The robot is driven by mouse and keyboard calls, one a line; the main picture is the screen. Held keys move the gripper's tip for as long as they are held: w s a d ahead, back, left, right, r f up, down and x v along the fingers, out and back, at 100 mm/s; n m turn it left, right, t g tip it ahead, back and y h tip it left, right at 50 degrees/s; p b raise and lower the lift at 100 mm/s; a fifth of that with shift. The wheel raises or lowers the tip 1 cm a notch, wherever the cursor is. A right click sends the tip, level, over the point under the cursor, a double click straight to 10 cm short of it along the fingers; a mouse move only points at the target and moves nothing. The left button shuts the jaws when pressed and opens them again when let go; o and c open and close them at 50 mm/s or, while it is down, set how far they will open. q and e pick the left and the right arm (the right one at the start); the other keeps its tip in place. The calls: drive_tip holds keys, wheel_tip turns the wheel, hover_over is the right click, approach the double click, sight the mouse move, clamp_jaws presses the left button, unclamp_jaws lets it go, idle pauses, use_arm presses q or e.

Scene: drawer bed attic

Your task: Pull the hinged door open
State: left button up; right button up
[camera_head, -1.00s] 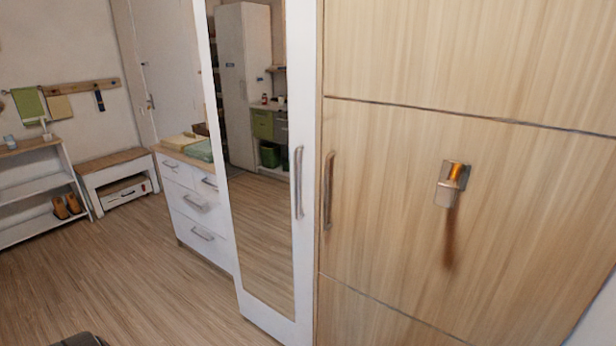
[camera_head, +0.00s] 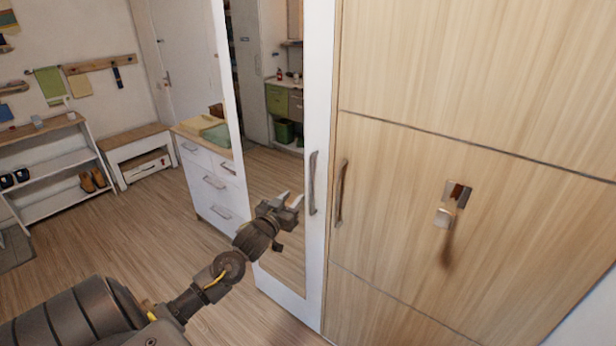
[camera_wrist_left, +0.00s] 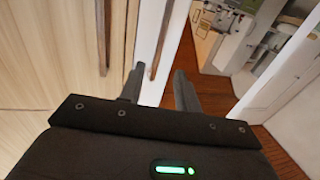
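A tall white-framed mirror door (camera_head: 318,120) stands at the middle of the head view, with a vertical metal handle (camera_head: 312,183) on its right edge. Beside it is a light wood door panel (camera_head: 420,180) with its own vertical handle (camera_head: 341,193). Both look shut. My left gripper (camera_head: 294,199) is in front of the mirror, just left of the mirror door's handle and apart from it. In the left wrist view its two fingers (camera_wrist_left: 158,86) are spread and empty, with the mirror door's handle (camera_wrist_left: 162,40) ahead of the gap. My right gripper is not in view.
A white drawer chest (camera_head: 212,185) stands left of the mirror. A bench (camera_head: 140,150) and shoe rack (camera_head: 50,165) line the far wall. The wooden floor (camera_head: 120,235) between is clear.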

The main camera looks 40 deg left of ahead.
use_arm(q)
drive_tip(key=p+x, duration=0.3)
drive_tip(key=x, duration=0.8)
clamp_jaws()
